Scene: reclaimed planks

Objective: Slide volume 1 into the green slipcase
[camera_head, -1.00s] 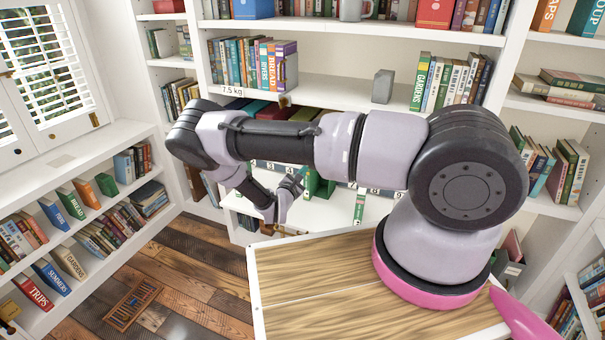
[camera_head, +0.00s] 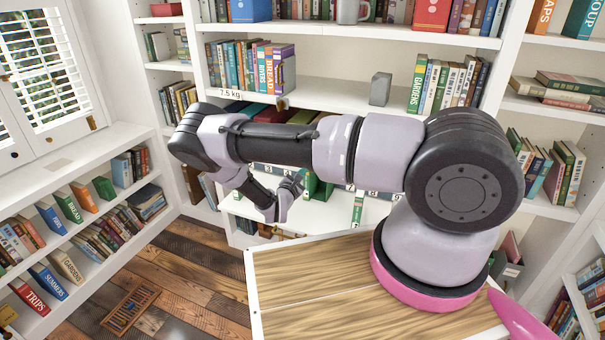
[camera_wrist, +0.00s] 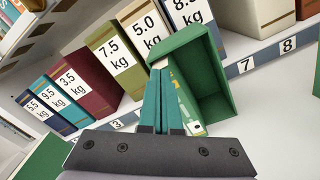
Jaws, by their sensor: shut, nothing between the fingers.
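The green slipcase (camera_wrist: 212,58) stands on the shelf with its open side towards me in the wrist view; it shows partly in the head view (camera_head: 318,186), beside my gripper. A narrow green and cream book (camera_wrist: 186,104) shows inside it, along its left wall. Its number is not readable, so I cannot tell whether it is volume 1. My gripper (camera_wrist: 159,78) is shut and empty, its teal fingers together in front of the slipcase's left edge. The fingers hide part of the book; I cannot tell whether they touch it.
Weight-labelled volumes (camera_wrist: 112,58) stand left of the slipcase, with another (camera_wrist: 192,12) behind it. Numbered tags line the shelf edge (camera_wrist: 262,55). A green upright piece (camera_head: 358,208) stands further right. A wooden-topped table (camera_head: 310,285) lies below my arm.

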